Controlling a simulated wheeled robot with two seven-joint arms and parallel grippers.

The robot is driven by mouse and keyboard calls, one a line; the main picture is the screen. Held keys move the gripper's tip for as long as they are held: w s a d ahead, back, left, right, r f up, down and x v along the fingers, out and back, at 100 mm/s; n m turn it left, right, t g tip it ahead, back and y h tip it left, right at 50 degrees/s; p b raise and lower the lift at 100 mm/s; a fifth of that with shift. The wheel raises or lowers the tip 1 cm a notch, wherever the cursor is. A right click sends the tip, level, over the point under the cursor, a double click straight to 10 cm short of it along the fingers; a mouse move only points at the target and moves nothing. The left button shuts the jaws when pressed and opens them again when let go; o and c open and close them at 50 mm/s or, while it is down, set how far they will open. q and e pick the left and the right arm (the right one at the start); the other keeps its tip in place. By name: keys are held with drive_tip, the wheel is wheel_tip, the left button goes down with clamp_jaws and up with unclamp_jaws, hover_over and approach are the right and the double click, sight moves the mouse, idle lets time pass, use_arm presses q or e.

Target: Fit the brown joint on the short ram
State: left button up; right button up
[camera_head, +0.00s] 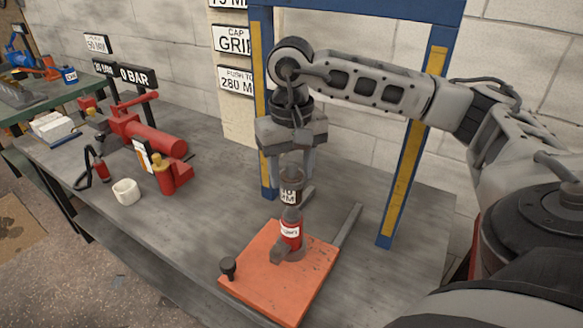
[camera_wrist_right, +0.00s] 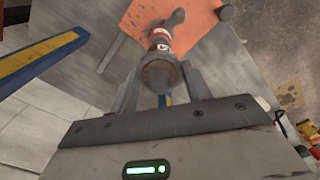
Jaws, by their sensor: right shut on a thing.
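My right gripper (camera_head: 290,188) points straight down over the orange plate and is shut on a grey-brown cylindrical piece, apparently the brown joint (camera_head: 291,170). In the right wrist view its round brown end (camera_wrist_right: 157,76) shows between the fingers (camera_wrist_right: 160,88). A label reading "10 MM" shows at the held piece's lower part. The short red ram (camera_head: 291,232), with a white label, stands upright directly below and in line with it. It also shows in the right wrist view (camera_wrist_right: 160,38). I cannot tell whether the joint is seated on the ram or just above it. My left gripper is not in view.
The orange plate (camera_head: 262,272) has a dark knob (camera_head: 228,265) at its left corner. Blue frame posts with yellow strips (camera_head: 408,150) stand behind and to the right. Bench between cup and plate is clear.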

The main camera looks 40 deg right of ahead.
idle(0.6)
drive_tip(key=shift+b, duration=0.3)
idle(0.5)
idle(0.4)
drive_tip(key=shift+f, duration=0.1)
drive_tip(key=shift+f+b, duration=0.2)
drive_tip(key=shift+b, duration=0.25)
drive_tip(key=shift+f+b, duration=0.3)
drive_tip(key=shift+f, duration=0.05)
